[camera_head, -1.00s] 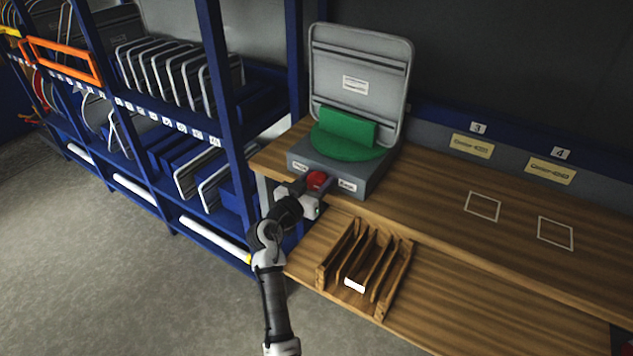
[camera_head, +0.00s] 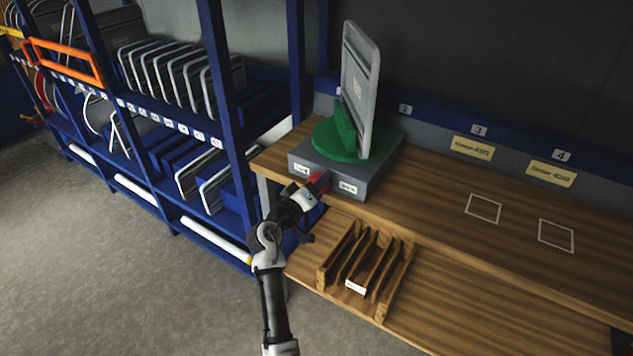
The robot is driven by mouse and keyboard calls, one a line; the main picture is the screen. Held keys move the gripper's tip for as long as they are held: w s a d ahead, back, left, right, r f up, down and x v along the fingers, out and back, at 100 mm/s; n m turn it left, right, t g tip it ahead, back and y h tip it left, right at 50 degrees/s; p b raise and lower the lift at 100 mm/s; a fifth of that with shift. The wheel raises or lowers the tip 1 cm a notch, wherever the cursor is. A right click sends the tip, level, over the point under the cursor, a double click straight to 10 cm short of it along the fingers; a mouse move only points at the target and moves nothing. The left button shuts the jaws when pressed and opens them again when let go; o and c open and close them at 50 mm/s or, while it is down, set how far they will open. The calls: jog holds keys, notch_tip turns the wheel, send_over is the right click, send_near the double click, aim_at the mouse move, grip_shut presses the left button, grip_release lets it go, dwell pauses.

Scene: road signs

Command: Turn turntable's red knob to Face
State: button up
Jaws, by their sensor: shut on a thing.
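The turntable is a grey box (camera_head: 375,178) with a green disc (camera_head: 326,146) on top, at the left end of the wooden bench. A grey sign (camera_head: 359,90) stands upright in the green holder (camera_head: 345,128), seen nearly edge-on. The red knob (camera_head: 321,180) is on the box's front, between two white labels. The left label (camera_head: 301,170) and right label (camera_head: 348,188) are too small to read surely. My gripper (camera_head: 315,187) is shut on the red knob and partly hides it.
A wooden slotted rack (camera_head: 357,268) stands on the lower bench in front. The bench top (camera_head: 440,185) to the right is clear, with two white outlined squares. Blue shelving (camera_head: 228,120) with signs stands at the left, close to my arm.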

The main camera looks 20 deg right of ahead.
jog(key=shift+n, duration=0.5)
jog(key=o, duration=0.9)
jog(key=shift+o, duration=0.2)
jog(key=shift+a+f, duration=0.1)
